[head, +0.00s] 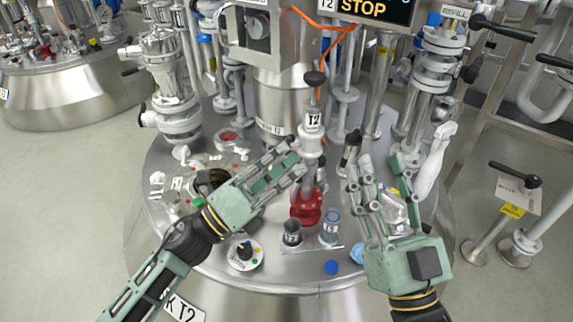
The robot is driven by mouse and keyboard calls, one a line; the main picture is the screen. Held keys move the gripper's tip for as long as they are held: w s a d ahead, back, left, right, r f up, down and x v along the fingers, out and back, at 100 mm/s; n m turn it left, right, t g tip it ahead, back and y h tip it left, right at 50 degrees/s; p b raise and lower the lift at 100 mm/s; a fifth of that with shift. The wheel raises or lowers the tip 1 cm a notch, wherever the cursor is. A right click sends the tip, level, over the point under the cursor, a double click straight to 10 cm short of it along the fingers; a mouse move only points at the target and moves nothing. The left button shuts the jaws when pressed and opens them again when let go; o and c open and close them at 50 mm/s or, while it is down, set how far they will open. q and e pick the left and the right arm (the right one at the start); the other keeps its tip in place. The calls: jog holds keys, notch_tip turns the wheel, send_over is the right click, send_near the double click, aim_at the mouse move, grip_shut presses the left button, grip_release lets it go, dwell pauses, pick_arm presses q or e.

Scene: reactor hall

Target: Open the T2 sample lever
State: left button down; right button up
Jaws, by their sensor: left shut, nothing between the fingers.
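The T2 sample fitting stands upright in the middle of the vessel lid. It has a white body (311,144), a tag (313,120) reading T2, a black knob (315,78) on top and a red flanged base (306,208). A small dark handle (350,148) shows just right of it; I cannot tell if this belongs to the fitting. My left gripper (294,160) is shut and empty, with its fingertips close to the left side of the white body; contact is unclear. My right gripper (382,165) is open and empty, right of the fitting, with fingers pointing away from me.
Two small vials (292,235) (330,226) stand in front of the red base. A dial (244,255) and a blue cap (331,267) sit near the lid's front edge. Glass pieces (160,188) lie at the left. Pipe columns (172,90) (428,85) stand on both sides.

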notch_tip(320, 180, down, 17)
jog(key=w+d+g+h+p, duration=0.1)
jog(key=d+g+h+p, duration=0.2)
jog(key=g, duration=0.7)
jog(key=shift+s+d+f+m+g+h+p, duration=0.25)
jog(key=shift+s+d+f+g+h+p, duration=0.85)
jog(key=shift+s+f+g, duration=2.2)
jog(key=shift+s+d+f+m+g+h+p, duration=0.4)
jog(key=shift+s+d+f+g+p, duration=1.3)
jog(key=shift+s, duration=3.15)
pick_arm(q)
jog(key=w+r+n+y+p, duration=0.2)
jog(key=w+r+n+p, duration=0.1)
jog(key=r, duration=0.3)
jog(key=shift+w+a+n+y+p, duration=0.3)
jog(key=shift+w+n+y+p, duration=0.1)
jog(key=shift+n+p, duration=0.35)
pick_arm(e)
notch_tip(320, 180, down, 14)
jog(key=w+a+g, duration=0.1)
jog(key=shift+r, duration=0.25)
jog(key=shift+s+a+f, duration=0.1)
jog(key=shift+f, duration=0.05)
pick_arm(q)
jog(key=shift+f, duration=0.1)
